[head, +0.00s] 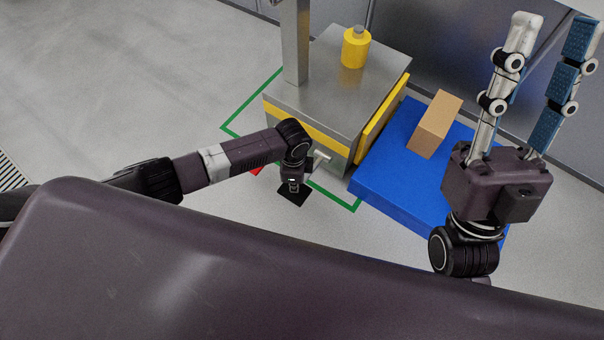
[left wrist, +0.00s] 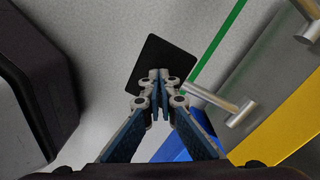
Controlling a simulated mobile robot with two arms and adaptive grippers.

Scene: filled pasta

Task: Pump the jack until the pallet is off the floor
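A blue pallet-like platform (head: 385,183) lies low at the right of a steel cabinet, with a tan box (head: 435,125) on it. Whether it touches the floor cannot be told. No part is clearly recognisable as the jack. A black square plate (left wrist: 165,52) lies low beside the cabinet; it also shows in the head view (head: 297,198). My left gripper (head: 293,188) points down over this plate. In the left wrist view its fingers (left wrist: 158,74) are together at the tips, with nothing visible between them; contact with the plate is unclear. My right gripper (head: 555,24) is open, raised and empty.
The steel cabinet (head: 330,85) has a yellow band, a metal post (head: 296,40) and a yellow cylinder (head: 355,50) on top. Green lines (head: 240,112) mark the floor. The floor at left is clear.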

